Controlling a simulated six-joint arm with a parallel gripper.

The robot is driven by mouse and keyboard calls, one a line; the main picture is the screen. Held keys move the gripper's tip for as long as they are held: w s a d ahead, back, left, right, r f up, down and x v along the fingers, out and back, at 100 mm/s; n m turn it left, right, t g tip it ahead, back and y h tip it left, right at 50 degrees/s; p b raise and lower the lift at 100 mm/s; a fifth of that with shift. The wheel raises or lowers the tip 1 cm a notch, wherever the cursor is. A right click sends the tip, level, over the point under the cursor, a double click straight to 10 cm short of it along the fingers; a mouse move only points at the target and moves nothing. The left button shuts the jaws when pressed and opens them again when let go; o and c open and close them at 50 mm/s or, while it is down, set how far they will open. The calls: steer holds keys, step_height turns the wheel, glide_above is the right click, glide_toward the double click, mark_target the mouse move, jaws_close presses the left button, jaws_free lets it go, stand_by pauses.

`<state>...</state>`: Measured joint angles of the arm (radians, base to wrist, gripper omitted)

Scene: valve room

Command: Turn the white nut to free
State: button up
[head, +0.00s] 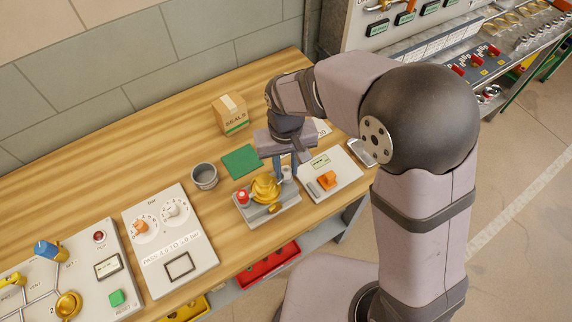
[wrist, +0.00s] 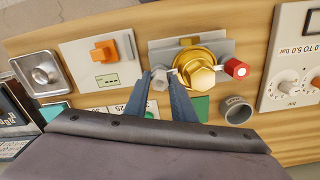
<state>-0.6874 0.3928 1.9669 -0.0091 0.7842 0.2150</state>
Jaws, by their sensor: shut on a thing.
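The white nut (wrist: 160,79) sits at one end of a grey fitting block (wrist: 212,47), beside a large gold hex fitting (wrist: 201,76). The gold fitting also shows in the head view (head: 265,187), on the grey block on the bench. My gripper (wrist: 161,83) is shut on the white nut, with one finger on each side of it. In the head view my gripper (head: 286,167) reaches down at the block's right end, and the fingers mostly hide the nut there. Any writing beside the nut is not readable.
A red knob (head: 242,196) stands at the block's left end. A plate with an orange handle (head: 327,180) is close on the right. A grey cup (head: 204,176), a green mat (head: 242,161) and a SEALS box (head: 231,114) stand nearby. Bare wood lies behind.

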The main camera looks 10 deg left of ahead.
mark_target(286, 170)
steer(key=n+p, duration=0.1)
steer(key=n, duration=0.6)
steer(key=shift+w, duration=0.1)
steer(key=n, duration=0.6)
steer(key=shift+n+p, duration=0.35)
steer(key=shift+n, duration=0.05)
steer(key=shift+a, duration=0.1)
steer(key=o, duration=0.8)
steer(key=shift+r+b, duration=1.05)
steer(key=shift+r, duration=2.65)
